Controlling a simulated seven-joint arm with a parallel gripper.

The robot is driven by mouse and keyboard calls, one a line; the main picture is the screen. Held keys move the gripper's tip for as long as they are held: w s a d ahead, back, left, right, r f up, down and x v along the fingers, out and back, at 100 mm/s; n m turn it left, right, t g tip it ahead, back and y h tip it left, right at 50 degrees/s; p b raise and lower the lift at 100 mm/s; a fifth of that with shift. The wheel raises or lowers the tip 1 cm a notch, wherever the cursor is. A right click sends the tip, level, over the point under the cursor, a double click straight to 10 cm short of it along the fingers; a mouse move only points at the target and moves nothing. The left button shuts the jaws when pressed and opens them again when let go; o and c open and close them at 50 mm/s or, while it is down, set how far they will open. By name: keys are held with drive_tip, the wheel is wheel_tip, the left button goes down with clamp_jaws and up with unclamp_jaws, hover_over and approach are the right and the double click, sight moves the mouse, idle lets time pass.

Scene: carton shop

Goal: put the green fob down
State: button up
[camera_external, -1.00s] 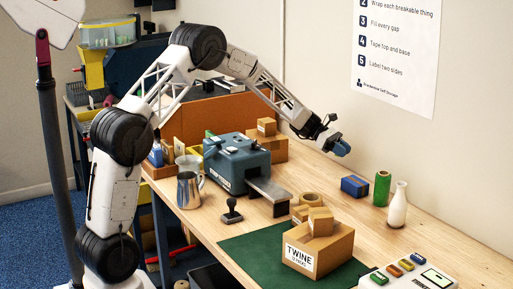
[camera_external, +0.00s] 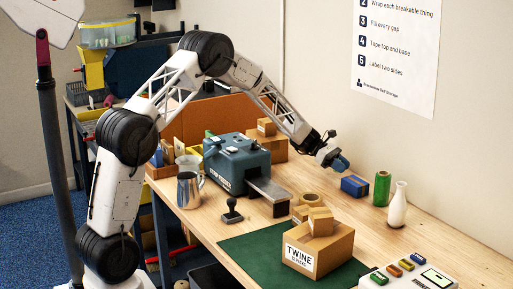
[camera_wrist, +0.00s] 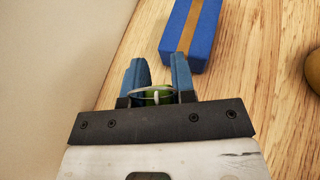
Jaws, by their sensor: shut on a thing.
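The green fob (camera_wrist: 163,95) is between the two blue fingers of my gripper (camera_wrist: 159,72) in the wrist view, low near the finger bases. A thin metal ring (camera_wrist: 152,90) shows by it. The fingers are shut on the fob and partly hide it. In the external view my gripper (camera_external: 342,163) is above the back part of the wooden bench (camera_external: 300,176), near the wall. The fob cannot be made out there.
A blue box (camera_external: 355,186) with a tan band stands just right of my gripper. The TWINE carton (camera_external: 330,252) sits nearer on a green mat (camera_external: 250,252). A tape roll (camera_external: 312,199) lies left of the blue box.

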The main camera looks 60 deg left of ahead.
drive_tip(key=shift+f, duration=1.85)
drive_tip(key=shift+f, duration=0.15)
drive_tip(key=o, duration=0.9)
drive_tip(key=shift+s+a+r, duration=0.1)
drive_tip(key=shift+a+r, duration=0.1)
drive_tip(key=shift+v, duration=3.55)
drive_tip(key=shift+r, duration=0.1)
